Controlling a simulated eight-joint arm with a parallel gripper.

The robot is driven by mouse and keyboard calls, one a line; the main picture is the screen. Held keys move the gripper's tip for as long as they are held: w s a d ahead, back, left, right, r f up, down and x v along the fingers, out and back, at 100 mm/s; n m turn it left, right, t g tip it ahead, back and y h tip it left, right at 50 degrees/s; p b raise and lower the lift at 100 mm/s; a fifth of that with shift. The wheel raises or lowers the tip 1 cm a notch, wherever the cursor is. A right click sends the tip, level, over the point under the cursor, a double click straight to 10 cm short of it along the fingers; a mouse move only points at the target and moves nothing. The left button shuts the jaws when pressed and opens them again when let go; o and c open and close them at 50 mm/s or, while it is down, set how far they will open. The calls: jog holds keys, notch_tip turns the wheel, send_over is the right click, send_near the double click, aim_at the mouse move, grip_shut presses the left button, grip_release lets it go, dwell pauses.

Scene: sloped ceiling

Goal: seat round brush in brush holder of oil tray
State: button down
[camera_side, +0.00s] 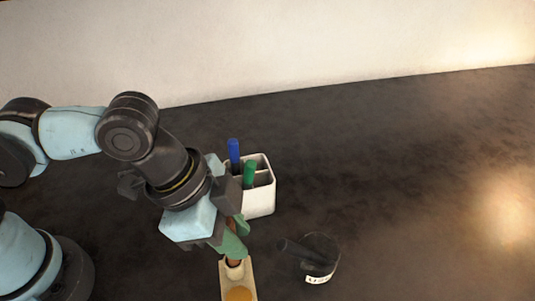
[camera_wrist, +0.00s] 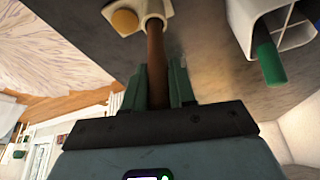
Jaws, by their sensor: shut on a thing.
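My gripper (camera_side: 236,240) has green fingers and is shut on the brown handle of the round brush (camera_side: 235,262). In the wrist view the brush (camera_wrist: 155,48) runs from between the fingers (camera_wrist: 157,88) up to the cream oil tray. The oil tray (camera_side: 249,277) lies below my gripper in the side view, with a round amber oil well (camera_side: 238,294) at the bottom edge. The brush's lower end meets the ring-shaped brush holder (camera_wrist: 152,20), beside the oil well (camera_wrist: 124,22) in the wrist view. I cannot tell how deep it sits; its bristles are hidden.
A white divided caddy (camera_side: 262,200) stands just behind my gripper, holding a blue pen-like item (camera_side: 234,152) and a green one (camera_side: 249,174). A dark round pot (camera_side: 322,258) with a black handle stands right of the tray. The dark table is clear further right.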

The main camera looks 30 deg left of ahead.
jog(key=shift+f, duration=0.1)
jog(key=c, duration=0.9)
grip_release()
jog(key=v, duration=1.2)
jog(key=w+a+f+n+t+y, duration=0.1)
jog(key=w+a+f+n, duration=0.1)
jog(key=a, duration=0.5)
jog(key=w+a+f+n+t+y, duration=0.1)
jog(key=w+a+f+n+t, duration=0.1)
jog(key=w+a+n, duration=0.3)
jog(key=w+a+f+n+t+y, duration=0.2)
jog(key=w+a+f+n, duration=0.1)
jog(key=a, duration=0.7)
jog(key=shift+w+a+f+n, duration=0.2)
jog(key=shift+f+n, duration=0.15)
jog(key=shift+n, duration=0.25)
jog(key=shift+w+a+f+n, duration=0.1)
jog(key=shift+w+f+n, duration=0.1)
jog(key=shift+f+n, duration=0.3)
jog(key=shift+r, duration=0.15)
